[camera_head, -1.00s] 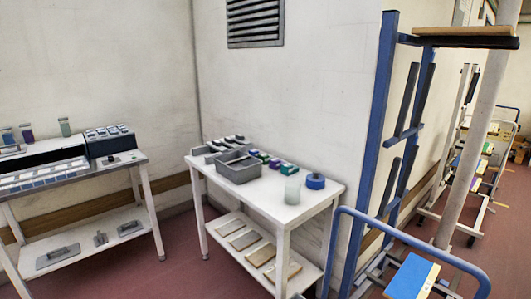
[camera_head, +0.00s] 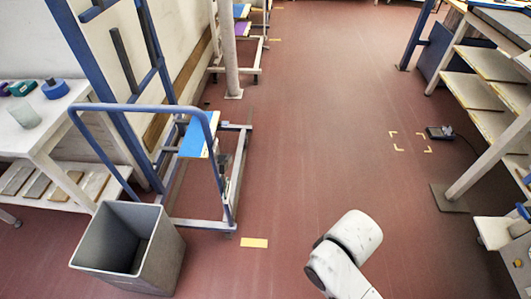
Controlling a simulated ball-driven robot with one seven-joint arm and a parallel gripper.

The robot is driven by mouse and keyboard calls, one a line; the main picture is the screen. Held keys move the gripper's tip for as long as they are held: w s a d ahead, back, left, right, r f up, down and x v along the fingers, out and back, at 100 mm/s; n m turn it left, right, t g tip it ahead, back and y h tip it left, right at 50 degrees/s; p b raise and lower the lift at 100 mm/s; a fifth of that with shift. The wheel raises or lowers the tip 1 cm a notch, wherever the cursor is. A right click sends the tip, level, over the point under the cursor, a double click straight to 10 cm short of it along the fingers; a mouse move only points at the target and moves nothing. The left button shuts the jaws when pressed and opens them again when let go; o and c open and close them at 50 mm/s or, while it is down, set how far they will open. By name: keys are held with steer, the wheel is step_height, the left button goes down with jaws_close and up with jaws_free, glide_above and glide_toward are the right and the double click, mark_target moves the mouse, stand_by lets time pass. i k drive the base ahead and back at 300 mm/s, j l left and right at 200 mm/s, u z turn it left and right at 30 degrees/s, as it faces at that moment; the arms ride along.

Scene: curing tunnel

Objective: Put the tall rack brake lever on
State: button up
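A tall blue-framed rack (camera_head: 147,100) stands at the left against the wall, with a blue push handle (camera_head: 150,107) and a low wheeled base. A blue board (camera_head: 197,136) lies on its lower part. A small dark part (camera_head: 224,162) shows low on the rack's right side, beside the handle upright; it is too small to tell whether it is the brake lever. A white link of my arm shows at the bottom centre. My gripper is out of view.
A grey open bin (camera_head: 128,248) stands in front of the rack's near end. A white table (camera_head: 50,130) is at the left. Shelving (camera_head: 480,100) lines the right, with a pedal-like device (camera_head: 440,132) on the floor near it. The red floor between is clear.

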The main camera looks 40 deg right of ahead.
mark_target(222, 163)
steer(key=k+l, duration=0.15)
steer(key=l, duration=0.25)
steer(key=i+l+z, duration=0.25)
steer(key=z, duration=0.15)
steer(key=i+l+z, duration=0.15)
steer(key=i+z, duration=0.25)
